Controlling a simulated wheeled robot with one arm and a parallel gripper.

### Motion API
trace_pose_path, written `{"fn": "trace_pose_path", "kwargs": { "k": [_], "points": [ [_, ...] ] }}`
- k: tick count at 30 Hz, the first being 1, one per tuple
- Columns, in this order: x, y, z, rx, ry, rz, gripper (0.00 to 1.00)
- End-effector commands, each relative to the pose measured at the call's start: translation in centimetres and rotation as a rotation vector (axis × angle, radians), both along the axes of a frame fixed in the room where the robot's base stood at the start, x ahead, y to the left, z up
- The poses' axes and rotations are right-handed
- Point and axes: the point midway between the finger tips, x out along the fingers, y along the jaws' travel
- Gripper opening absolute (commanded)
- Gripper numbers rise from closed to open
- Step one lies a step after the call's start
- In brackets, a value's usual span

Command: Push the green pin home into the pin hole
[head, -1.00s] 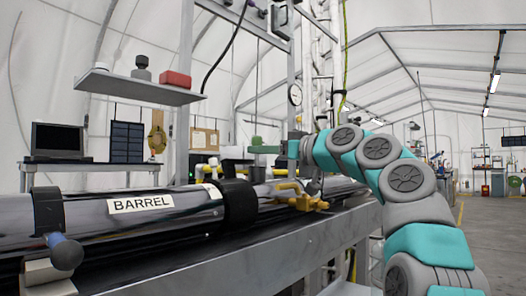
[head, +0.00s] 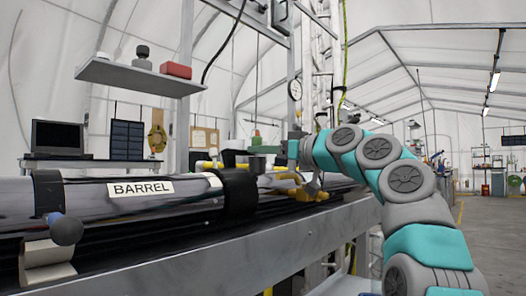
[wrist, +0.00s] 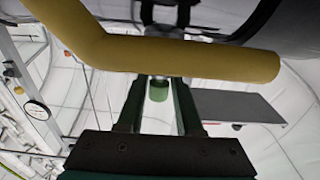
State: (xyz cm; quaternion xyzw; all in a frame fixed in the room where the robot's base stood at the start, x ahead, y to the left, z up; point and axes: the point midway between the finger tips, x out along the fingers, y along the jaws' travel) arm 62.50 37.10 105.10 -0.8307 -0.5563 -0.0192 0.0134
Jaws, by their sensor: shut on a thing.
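In the head view my gripper (head: 268,150) reaches left from the teal wrist, over the dark collar around the barrel (head: 100,200). A thick yellow bar (wrist: 190,61) crosses the wrist view just past the fingertips. The pin's lower end and the pin hole are hidden, so I cannot tell how deep the pin sits.
Yellow fittings (head: 308,192) stand on the barrel close below my wrist. A grey rail (head: 240,252) runs along the front of the bench. A shelf (head: 135,79) hangs at upper left. The floor at right (head: 490,245) is open.

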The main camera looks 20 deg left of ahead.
Motion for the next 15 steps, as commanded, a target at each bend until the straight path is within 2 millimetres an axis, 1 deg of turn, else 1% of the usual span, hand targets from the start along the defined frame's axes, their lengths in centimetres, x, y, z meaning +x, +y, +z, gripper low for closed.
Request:
{"fn": "trace_pose_path", "kwargs": {
  "k": [10,11,15],
  "points": [
    [-0.01,-0.01,-0.85,0.0,0.0,0.0,0.0],
    [-0.01,0.0,-0.73,0.0,0.0,0.0,0.38],
    [-0.01,0.0,-0.7,0.0,0.0,0.0,0.54]
  ]
}}
